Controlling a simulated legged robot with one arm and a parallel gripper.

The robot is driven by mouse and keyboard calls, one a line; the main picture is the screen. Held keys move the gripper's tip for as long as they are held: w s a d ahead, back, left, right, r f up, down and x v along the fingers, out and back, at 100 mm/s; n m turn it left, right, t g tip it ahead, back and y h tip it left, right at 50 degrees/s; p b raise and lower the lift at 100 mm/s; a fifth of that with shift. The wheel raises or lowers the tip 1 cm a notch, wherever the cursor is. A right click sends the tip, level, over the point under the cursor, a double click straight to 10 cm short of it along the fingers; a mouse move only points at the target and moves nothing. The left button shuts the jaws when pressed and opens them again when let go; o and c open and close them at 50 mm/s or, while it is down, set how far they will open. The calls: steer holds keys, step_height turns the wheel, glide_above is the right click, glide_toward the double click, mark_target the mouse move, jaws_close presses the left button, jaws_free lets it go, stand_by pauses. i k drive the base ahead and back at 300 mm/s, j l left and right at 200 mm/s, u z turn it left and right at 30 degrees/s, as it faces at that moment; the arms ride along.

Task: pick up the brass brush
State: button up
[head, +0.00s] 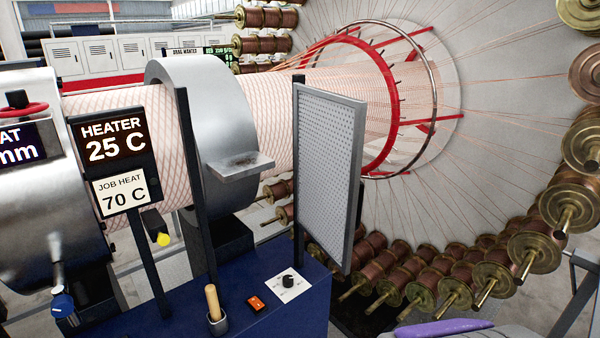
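A tan, wooden-looking handle (212,300) stands nearly upright in a small grey cup (218,323) on the dark blue bench top. It may be the brass brush, but no bristles show; its lower end is hidden inside the cup. No other brush can be made out. My gripper is not in view, so its place relative to the handle does not show.
An orange-red switch (256,304) and a black knob on a white plate (288,282) sit right of the cup. A perforated panel (325,165) stands behind them. A heater display (114,143) on a post is at left. Copper spools (440,280) ring the large wheel.

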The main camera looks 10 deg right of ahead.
mark_target(211, 291)
steer(key=i+l+u, duration=0.1)
steer(key=l+u, duration=0.15)
steer(key=u, duration=0.15)
steer(key=l+u, duration=0.25)
steer(key=u, duration=0.2)
steer(key=i+l+u, duration=0.1)
steer(key=l+u, duration=0.45)
steer(key=l, duration=0.55)
steer(key=k+l+u, duration=0.1)
steer(key=l, duration=0.55)
steer(key=k+l+u, duration=0.15)
steer(key=l, duration=0.55)
